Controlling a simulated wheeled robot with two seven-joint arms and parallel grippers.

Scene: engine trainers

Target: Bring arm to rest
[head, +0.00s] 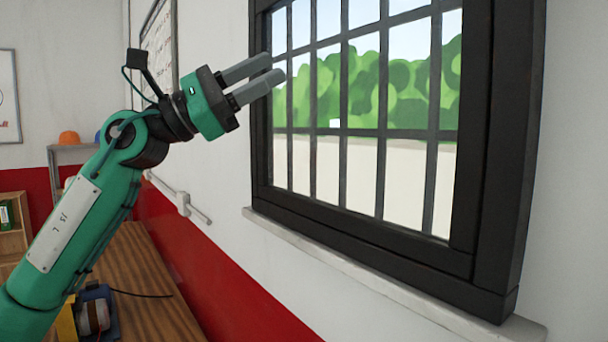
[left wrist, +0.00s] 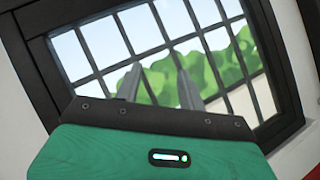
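My left arm, green, comes in from the left of the head view and is raised in front of the wall. My left gripper (head: 262,79) points right and slightly up, towards the barred window (head: 382,131). Its two grey fingers are apart with a gap between them, and nothing is held. In the left wrist view the fingers (left wrist: 158,85) also stand apart, with the window bars behind them. I cannot tell how far the fingertips are from the window. My right gripper is in neither view.
The black window frame (head: 500,150) and its pale sill (head: 370,277) stand out from the wall on the right. A wooden bench (head: 150,285) below holds a yellow and dark device (head: 92,315). A grey shelf (head: 75,153) with an orange cap (head: 69,138) stands behind the arm.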

